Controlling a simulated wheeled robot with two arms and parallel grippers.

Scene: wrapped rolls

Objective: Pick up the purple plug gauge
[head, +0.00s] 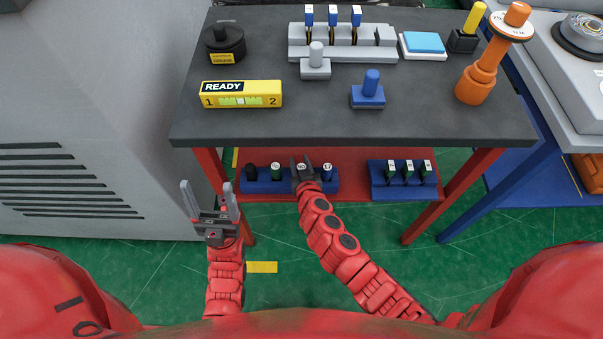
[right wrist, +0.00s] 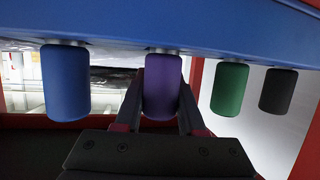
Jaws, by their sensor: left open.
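The purple plug gauge (right wrist: 162,88) stands in the blue rack (right wrist: 120,22) and shows upside down in the right wrist view. In the head view the blue rack (head: 262,187) is on the red lower shelf, and the purple gauge is mostly hidden by my right gripper (head: 300,163). In the right wrist view the fingers of my right gripper (right wrist: 162,115) lie on both sides of the purple gauge. I cannot tell whether they press on it. My left gripper (head: 210,192) is open and empty, left of the table.
A blue gauge (right wrist: 66,85) and a green gauge (right wrist: 230,90) flank the purple one; a black gauge (right wrist: 278,92) is beyond the green. Another rack (head: 403,192) stands to the right on the shelf (head: 352,160). The dark tabletop (head: 300,125) overhangs the shelf, and a grey cabinet (head: 90,120) stands left.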

